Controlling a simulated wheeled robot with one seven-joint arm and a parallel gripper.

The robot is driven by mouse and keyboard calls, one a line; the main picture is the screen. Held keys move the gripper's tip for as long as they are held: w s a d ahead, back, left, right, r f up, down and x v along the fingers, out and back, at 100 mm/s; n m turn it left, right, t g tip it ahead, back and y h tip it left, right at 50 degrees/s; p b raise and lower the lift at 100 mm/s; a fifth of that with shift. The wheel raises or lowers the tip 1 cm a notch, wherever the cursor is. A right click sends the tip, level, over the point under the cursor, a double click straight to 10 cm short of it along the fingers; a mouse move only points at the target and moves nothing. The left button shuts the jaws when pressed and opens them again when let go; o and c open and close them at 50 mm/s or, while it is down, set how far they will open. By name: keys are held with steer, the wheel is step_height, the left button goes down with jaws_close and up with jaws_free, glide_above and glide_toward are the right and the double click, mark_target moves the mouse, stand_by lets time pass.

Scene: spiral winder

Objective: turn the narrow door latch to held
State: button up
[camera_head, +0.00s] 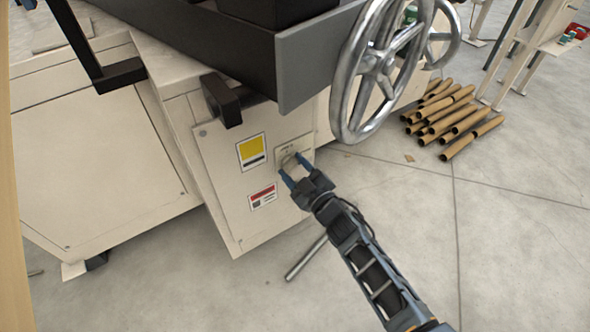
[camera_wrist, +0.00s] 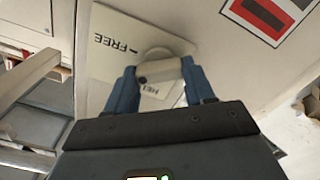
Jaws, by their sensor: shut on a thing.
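The narrow door latch (camera_wrist: 158,66) is a pale handle on a round boss, mounted on a cream plate (camera_wrist: 103,68). In the wrist view, the plate shows the word FREE and a partly covered word starting with HE. The latch lies between the two blue fingers of my gripper (camera_wrist: 160,72), which is shut on it. In the head view, my gripper (camera_head: 292,166) reaches the latch plate (camera_head: 295,145) at the right side of the narrow cream door (camera_head: 222,172). The fingers hide part of the latch there.
A yellow label (camera_head: 251,151) and a red-and-white label (camera_head: 262,197) are on the door. A black handle (camera_head: 222,100) juts out above it. A large chrome handwheel (camera_head: 378,70) hangs above right of my gripper. Cardboard tubes (camera_head: 453,118) lie on the floor, which is otherwise mostly clear.

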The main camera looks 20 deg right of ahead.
steer(key=n+b, duration=0.1)
steer(key=n, duration=0.4)
steer(key=shift+f+n+b, duration=0.2)
steer(key=shift+n+b, duration=0.1)
steer(key=shift+b, duration=0.05)
steer(key=n+b, duration=0.1)
steer(key=n, duration=0.4)
steer(key=shift+a+b, duration=0.1)
steer(key=shift+b, duration=0.25)
steer(key=shift+n, duration=0.4)
steer(key=o, duration=1)
steer(key=shift+o, duration=0.2)
steer(key=s+d+p, duration=0.1)
steer(key=s+p, duration=0.1)
steer(key=s, duration=0.5)
steer(key=shift+s, duration=0.4)
steer(key=shift+d, duration=0.1)
